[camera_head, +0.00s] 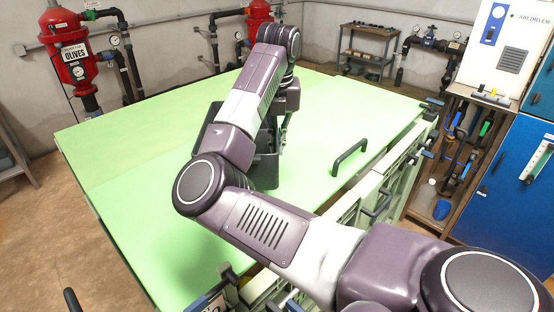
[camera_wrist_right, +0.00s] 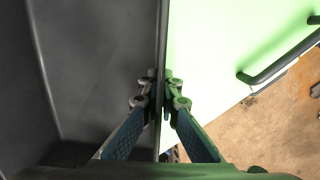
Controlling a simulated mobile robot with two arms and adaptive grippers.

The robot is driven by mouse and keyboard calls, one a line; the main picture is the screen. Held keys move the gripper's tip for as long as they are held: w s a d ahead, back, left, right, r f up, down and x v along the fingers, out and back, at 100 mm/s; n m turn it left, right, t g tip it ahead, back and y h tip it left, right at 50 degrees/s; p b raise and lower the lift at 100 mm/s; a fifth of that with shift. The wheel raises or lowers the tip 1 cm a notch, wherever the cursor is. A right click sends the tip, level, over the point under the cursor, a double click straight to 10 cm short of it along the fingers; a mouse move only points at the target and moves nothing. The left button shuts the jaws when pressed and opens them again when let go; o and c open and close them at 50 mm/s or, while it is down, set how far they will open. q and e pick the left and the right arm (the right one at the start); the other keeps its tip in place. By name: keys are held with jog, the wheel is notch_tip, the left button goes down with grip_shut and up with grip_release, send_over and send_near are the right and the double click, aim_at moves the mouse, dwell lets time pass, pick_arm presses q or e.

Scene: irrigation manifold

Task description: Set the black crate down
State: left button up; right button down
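The black crate (camera_head: 265,174) is over the green table top, mostly hidden behind my right arm in the head view. My right gripper (camera_head: 284,128) is at the crate's right side, pointing down. In the right wrist view the crate (camera_wrist_right: 95,60) fills the left side, and its inside looks empty where it shows. The fingers of my right gripper (camera_wrist_right: 160,98) straddle the crate's thin wall and are closed on it. I cannot tell whether the crate's bottom touches the table. My left gripper is not in view.
The green table top (camera_head: 130,190) is clear to the left of the crate. A black handle (camera_head: 350,155) stands on the table to the right. Red tanks (camera_head: 75,55) and pipes are behind. A tool rack (camera_head: 465,150) and blue cabinet (camera_head: 515,175) are at the right.

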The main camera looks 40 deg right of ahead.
notch_tip(320, 180, down, 3)
jog(key=shift+s+f, duration=0.1)
jog(key=shift+s, duration=0.05)
notch_tip(320, 180, down, 2)
jog(key=shift+f+p, duration=0.1)
jog(key=shift+p, duration=0.75)
jog(key=shift+f, duration=0.45)
jog(key=c, duration=2.2)
grip_release()
jog(key=shift+o, duration=0.2)
jog(key=shift+r+b, duration=0.6)
jog(key=r+b, duration=0.1)
jog(key=r, duration=0.2)
jog(key=r+b, duration=0.1)
jog(key=r, duration=0.2)
jog(key=r+b, duration=0.1)
jog(key=r, duration=0.2)
jog(key=shift+s+a+r, duration=0.2)
jog(key=shift+s+a, duration=0.15)
jog(key=shift+s, duration=0.05)
jog(key=shift+s+r, duration=0.1)
jog(key=shift+r, duration=0.6)
